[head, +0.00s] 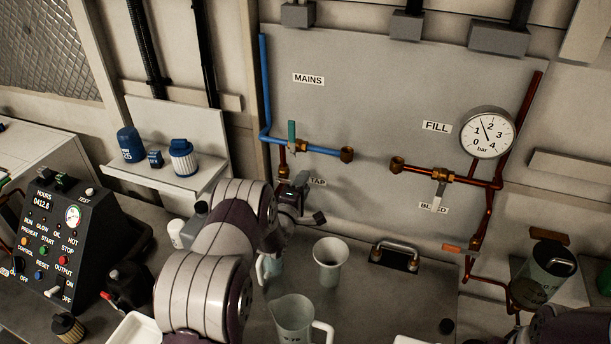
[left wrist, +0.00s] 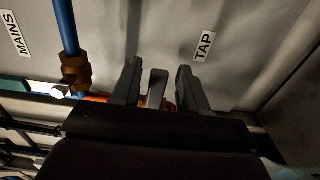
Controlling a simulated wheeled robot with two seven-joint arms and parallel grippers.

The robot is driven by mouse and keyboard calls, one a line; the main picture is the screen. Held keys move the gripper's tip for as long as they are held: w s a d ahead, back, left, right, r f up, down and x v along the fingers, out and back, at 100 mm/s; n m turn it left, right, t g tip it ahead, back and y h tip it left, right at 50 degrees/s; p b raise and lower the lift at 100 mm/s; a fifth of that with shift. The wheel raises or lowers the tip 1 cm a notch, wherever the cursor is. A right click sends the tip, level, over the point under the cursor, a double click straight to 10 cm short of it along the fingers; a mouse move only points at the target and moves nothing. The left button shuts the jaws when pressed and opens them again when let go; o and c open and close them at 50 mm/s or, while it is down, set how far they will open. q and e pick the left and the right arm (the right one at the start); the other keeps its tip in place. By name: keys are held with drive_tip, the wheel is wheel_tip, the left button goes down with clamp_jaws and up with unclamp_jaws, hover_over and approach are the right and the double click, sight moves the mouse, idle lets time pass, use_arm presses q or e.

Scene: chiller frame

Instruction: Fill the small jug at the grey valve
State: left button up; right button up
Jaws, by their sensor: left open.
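My left gripper (head: 292,196) is at the tap below the mains pipe, under the TAP label. In the left wrist view its fingers (left wrist: 159,88) are open, with a grey lever (left wrist: 156,90) between them; I cannot tell whether they touch it. In the head view this lever is hard to make out behind the gripper. A small pale jug (head: 273,266) stands on the bench below the tap, partly hidden by my left arm. A larger clear jug (head: 293,316) with a handle stands nearer. My right gripper is not in view.
A flared beaker (head: 329,262) stands right of the small jug. The mains valve has a green handle (head: 292,133). A pale lever (head: 439,195) hangs from the fill pipe, right. A control box (head: 52,238) is left.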

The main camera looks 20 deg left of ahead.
use_arm(q)
drive_tip(key=shift+w+a+r, duration=0.15)
drive_tip(key=shift+w+a, duration=0.4)
drive_tip(key=shift+w, duration=0.05)
drive_tip(key=shift+w+d, duration=0.25)
drive_tip(key=shift+w, duration=0.05)
drive_tip(key=shift+c, duration=0.3)
clamp_jaws()
drive_tip(key=n, duration=0.1)
drive_tip(key=r+n+b, duration=0.1)
drive_tip(key=n, duration=0.1)
drive_tip(key=r+n, duration=0.1)
drive_tip(key=shift+a+b, duration=0.25)
drive_tip(key=shift+b, duration=0.1)
drive_tip(key=shift+o, duration=0.3)
unclamp_jaws()
drive_tip(key=shift+s, duration=0.15)
drive_tip(key=shift+a, duration=0.15)
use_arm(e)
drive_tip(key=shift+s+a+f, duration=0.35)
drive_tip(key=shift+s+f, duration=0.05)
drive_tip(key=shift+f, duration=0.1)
